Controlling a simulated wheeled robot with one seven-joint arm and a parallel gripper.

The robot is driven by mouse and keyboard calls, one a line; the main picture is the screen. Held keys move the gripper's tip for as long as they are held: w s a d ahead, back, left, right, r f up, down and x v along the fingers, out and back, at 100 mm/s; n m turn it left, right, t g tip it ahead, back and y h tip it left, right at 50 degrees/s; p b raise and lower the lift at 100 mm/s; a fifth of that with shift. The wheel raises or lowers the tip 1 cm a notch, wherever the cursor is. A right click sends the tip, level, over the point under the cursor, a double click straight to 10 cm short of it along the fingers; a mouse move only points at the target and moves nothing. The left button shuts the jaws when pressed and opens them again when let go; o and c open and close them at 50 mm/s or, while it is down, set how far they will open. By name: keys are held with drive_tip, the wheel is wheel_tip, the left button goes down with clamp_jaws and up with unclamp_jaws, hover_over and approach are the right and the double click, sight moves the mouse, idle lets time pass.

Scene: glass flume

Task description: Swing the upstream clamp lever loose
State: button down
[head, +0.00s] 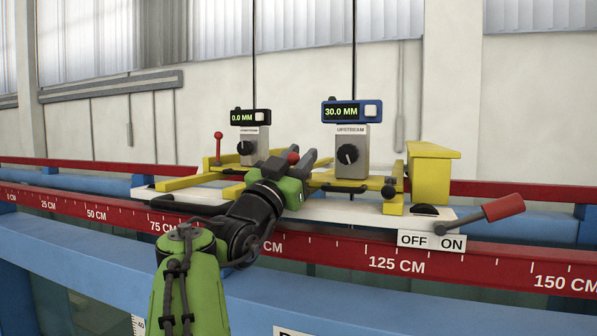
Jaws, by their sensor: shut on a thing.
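The upstream unit (351,150) is a grey box with a black dial, labelled UPSTREAM, on a yellow frame; its display (352,112) reads 30.0 MM. My gripper (302,161) is at the left end of this frame and shut on the upstream clamp lever. The lever's red knob (293,157) shows at the jaws; its shaft and pivot are hidden by my gripper, so its exact angle cannot be told. To the left, a similar lever with a red knob (218,135) stands upright on the other yellow frame.
The left unit (254,146) has a display reading 0.0 MM. A white plate (340,211) carries both units. At right are a yellow block (431,172), an OFF/ON label (431,241) and a red-handled lever (502,207) tilted toward ON. A red scale rail (480,268) runs in front.

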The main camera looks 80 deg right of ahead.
idle(0.3)
drive_tip(key=c, duration=1.3)
unclamp_jaws()
drive_tip(key=o, duration=0.4)
drive_tip(key=shift+s+d, duration=0.1)
drive_tip(key=shift+d, duration=0.15)
drive_tip(key=shift+c, duration=0.2)
drive_tip(key=b+v, duration=0.8)
drive_tip(key=v, duration=0.8)
drive_tip(key=shift+d, duration=0.1)
